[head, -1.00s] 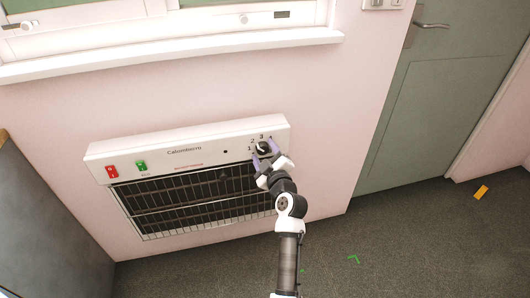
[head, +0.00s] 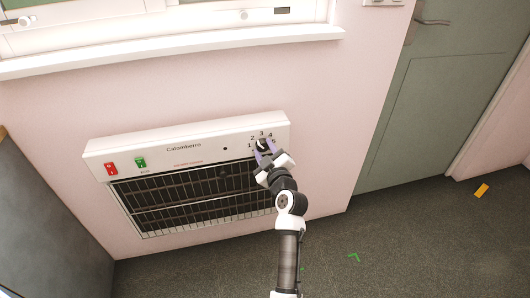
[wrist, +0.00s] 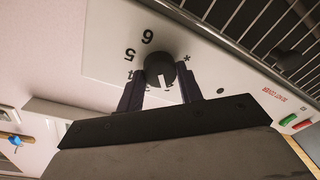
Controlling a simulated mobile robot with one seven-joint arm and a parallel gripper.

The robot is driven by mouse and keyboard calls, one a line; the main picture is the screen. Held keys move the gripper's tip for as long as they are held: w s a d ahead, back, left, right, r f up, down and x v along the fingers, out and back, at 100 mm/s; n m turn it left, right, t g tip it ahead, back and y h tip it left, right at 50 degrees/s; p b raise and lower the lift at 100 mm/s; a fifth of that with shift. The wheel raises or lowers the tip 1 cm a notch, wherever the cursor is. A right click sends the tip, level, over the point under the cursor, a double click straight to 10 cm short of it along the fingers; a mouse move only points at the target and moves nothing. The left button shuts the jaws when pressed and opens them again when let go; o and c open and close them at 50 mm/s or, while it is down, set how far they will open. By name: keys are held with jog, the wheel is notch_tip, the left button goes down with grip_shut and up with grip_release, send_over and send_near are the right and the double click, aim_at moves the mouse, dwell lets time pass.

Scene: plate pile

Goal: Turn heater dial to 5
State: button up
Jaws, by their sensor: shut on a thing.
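The heater (head: 205,146) is a white wall unit with a dark grille. Its black dial (wrist: 158,66) is at the right end of the front panel, partly covered by my gripper in the head view. My gripper (head: 264,149) is shut on the dial, with one purple finger on each side of it. In the wrist view, 6, 5 and 4 show around the dial, with a star mark on the other side. A white pointer mark on the dial points down toward my gripper there, away from 5. The numbers on that side are hidden.
A red switch (head: 111,169) and a green switch (head: 140,162) sit at the left of the panel. A window sill (head: 190,50) runs above the heater. A green door (head: 425,110) is to the right. The carpet (head: 400,245) is mostly clear.

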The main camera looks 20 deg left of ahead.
jog(key=m+b, duration=0.1)
jog(key=m, duration=0.1)
jog(key=shift+f+m, duration=0.15)
jog(key=shift+m, duration=0.15)
jog(key=m+b, duration=0.1)
jog(key=m, duration=0.2)
jog(key=shift+m, duration=0.4)
jog(key=m+t+p, duration=0.1)
jog(key=m, duration=0.5)
jog(key=shift+m, duration=0.4)
jog(key=m+p, duration=0.2)
jog(key=m, duration=0.1)
jog(key=m+h+p, duration=0.1)
jog(key=m+p, duration=0.1)
jog(key=m, duration=0.1)
jog(key=shift+r+m+t, duration=0.2)
jog(key=shift+m+t, duration=0.2)
jog(key=m+p, duration=0.3)
jog(key=m, duration=0.1)
jog(key=shift+m+h, duration=0.3)
jog(key=shift+h, duration=0.1)
jog(key=shift+f+m+p, duration=0.15)
jog(key=shift+m+p, duration=0.75)
jog(key=shift+m, duration=0.5)
